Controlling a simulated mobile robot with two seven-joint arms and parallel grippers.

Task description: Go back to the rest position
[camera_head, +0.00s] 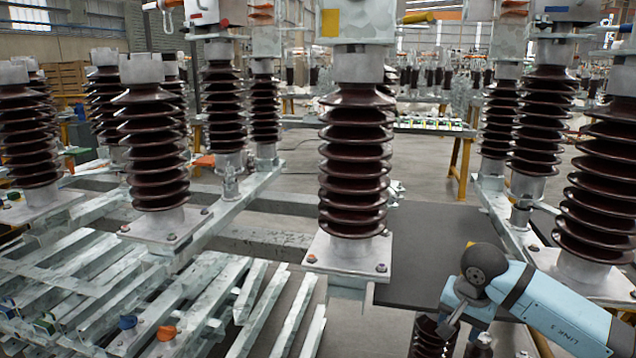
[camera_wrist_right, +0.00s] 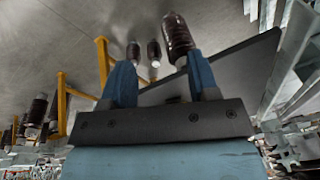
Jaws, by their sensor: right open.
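My right arm, light blue with a dark joint, enters the head view at the lower right; its gripper cannot be made out there. In the right wrist view my right gripper (camera_wrist_right: 162,75) shows two blue fingers standing well apart. Nothing is held between them. Brown ribbed insulators (camera_wrist_right: 178,38) show beyond the fingertips. A dark flat plate (camera_wrist_right: 235,68) runs behind the right finger. My left gripper is in neither view.
A brown insulator on a pale base (camera_head: 355,165) stands at the centre of the head view. More insulators (camera_head: 150,150) stand left and right on metal frames. Metal bars (camera_head: 75,285) lie at the lower left. A dark plate (camera_head: 440,250) lies beside my arm. Yellow supports (camera_head: 460,165) stand behind.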

